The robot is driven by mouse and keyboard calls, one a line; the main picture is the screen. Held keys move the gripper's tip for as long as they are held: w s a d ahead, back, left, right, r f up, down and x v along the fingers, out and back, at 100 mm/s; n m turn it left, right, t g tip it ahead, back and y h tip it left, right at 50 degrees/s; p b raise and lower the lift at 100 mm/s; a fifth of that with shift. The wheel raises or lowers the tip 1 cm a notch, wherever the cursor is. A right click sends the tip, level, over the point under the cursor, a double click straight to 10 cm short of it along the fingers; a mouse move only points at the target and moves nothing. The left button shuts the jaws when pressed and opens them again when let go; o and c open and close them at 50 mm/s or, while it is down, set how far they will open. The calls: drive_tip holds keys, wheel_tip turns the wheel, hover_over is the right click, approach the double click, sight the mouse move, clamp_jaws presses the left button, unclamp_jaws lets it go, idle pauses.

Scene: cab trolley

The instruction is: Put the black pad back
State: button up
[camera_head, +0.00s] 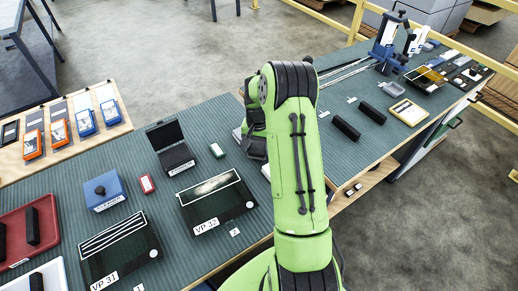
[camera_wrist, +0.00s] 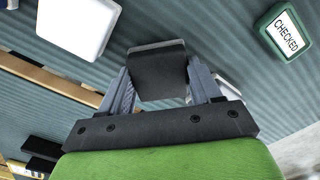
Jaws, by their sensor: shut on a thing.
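My gripper (camera_wrist: 160,85) is shut on a black pad (camera_wrist: 158,75), whose dark face shows between the two grey fingers in the wrist view. A paler edge runs along the pad's far end. In the head view my green arm reaches over the mat-covered bench and hides much of the gripper and the held pad. Other black blocks lie in the red tray (camera_head: 12,262) at the left, and one lies in the white tray (camera_head: 58,277) at the lower left. Two black bars (camera_head: 345,128) (camera_head: 372,114) lie on the right bench.
A green-rimmed box marked CHECKED (camera_wrist: 287,33) and a white object (camera_wrist: 78,25) are near my gripper in the wrist view. The head view shows an open black case (camera_head: 172,150), a blue box (camera_head: 104,190) and the dark VP 32 panel (camera_head: 218,213) on the bench.

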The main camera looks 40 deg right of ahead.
drive_tip(key=shift+f, duration=0.5)
drive_tip(key=o, duration=1)
drive_tip(key=shift+r, duration=0.1)
